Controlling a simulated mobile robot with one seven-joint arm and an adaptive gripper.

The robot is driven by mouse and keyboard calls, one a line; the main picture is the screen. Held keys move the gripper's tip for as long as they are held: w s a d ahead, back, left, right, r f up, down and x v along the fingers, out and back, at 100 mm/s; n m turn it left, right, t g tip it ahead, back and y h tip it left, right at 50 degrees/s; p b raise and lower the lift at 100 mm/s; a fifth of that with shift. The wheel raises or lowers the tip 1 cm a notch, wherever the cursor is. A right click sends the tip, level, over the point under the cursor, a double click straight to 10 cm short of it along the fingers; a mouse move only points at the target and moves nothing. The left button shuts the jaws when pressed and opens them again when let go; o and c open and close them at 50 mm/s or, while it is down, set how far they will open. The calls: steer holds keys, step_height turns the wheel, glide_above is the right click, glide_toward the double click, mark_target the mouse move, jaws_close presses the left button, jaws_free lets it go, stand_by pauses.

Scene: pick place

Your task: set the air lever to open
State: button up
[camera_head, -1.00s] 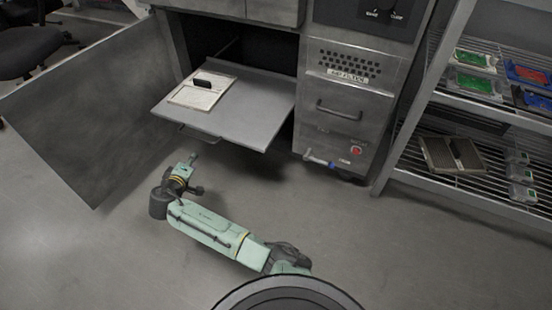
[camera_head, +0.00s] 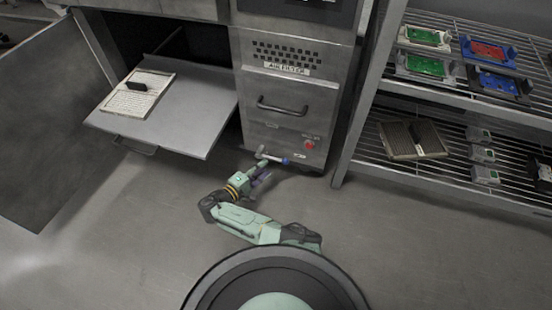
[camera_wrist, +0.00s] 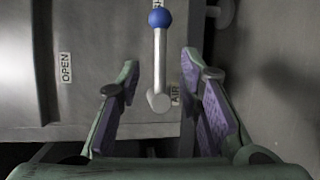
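The air lever is a short pale rod with a blue ball knob, low on the grey metal cabinet. In the head view the lever (camera_head: 271,157) points right, and its blue knob (camera_head: 285,161) is at the right end. In the wrist view the lever (camera_wrist: 160,62) points up from its round pivot, with the blue knob (camera_wrist: 159,18) at the top. An OPEN label (camera_wrist: 66,67) is to its left, and an AIR label is partly hidden behind the pivot. My gripper (camera_wrist: 160,65) is open, its purple-padded fingers appearing on either side of the lever. I see no contact. My gripper (camera_head: 260,177) is just below the lever in the head view.
A pulled-out shelf (camera_head: 200,130) with a pale filter panel (camera_head: 137,94) juts out left of the lever. An open cabinet door (camera_head: 50,130) is farther left. A wire rack (camera_head: 450,95) with parts stands at right. The floor in front is clear.

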mark_target(274, 160)
steer(key=b+x, duration=0.1)
steer(key=x, duration=0.6)
steer(key=shift+w+d, duration=0.15)
steer(key=shift+w, duration=0.05)
steer(key=shift+c, duration=0.4)
jaws_close()
